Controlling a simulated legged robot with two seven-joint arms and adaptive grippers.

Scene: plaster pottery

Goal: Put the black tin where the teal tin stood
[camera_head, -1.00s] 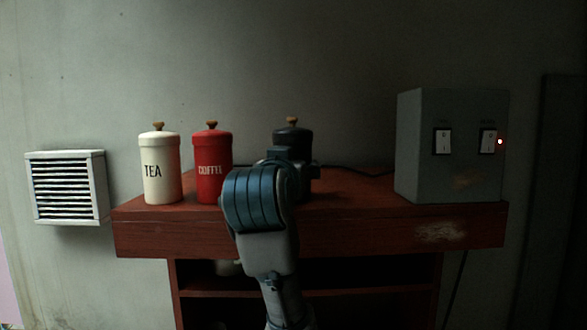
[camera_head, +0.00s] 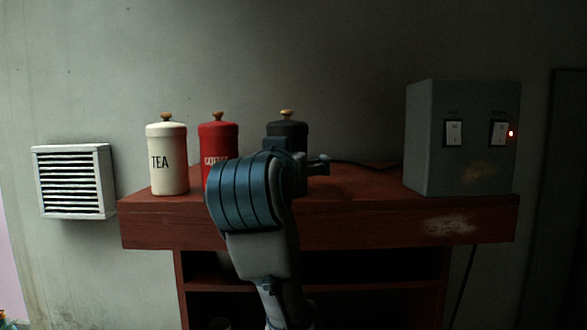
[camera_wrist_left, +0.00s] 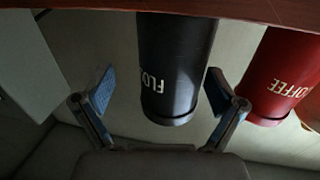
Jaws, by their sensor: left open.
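The black tin (camera_head: 287,136) stands upright on the red-brown table, with a wooden knob on its lid. My left arm hides its lower part in the head view. In the left wrist view, which is upside down, the black tin (camera_wrist_left: 178,65) shows pale lettering and lies between the two spread fingers of my left gripper (camera_wrist_left: 160,82). The gripper is open, with a visible gap on the left side of the tin. In the head view the gripper (camera_head: 302,168) is partly hidden by its own wrist. No teal tin is in view. My right gripper is not in view.
A red COFFEE tin (camera_head: 218,136) and a cream TEA tin (camera_head: 167,158) stand left of the black tin; the red one also shows in the wrist view (camera_wrist_left: 281,75). A grey switch box (camera_head: 462,165) stands at the right of the table (camera_head: 370,230).

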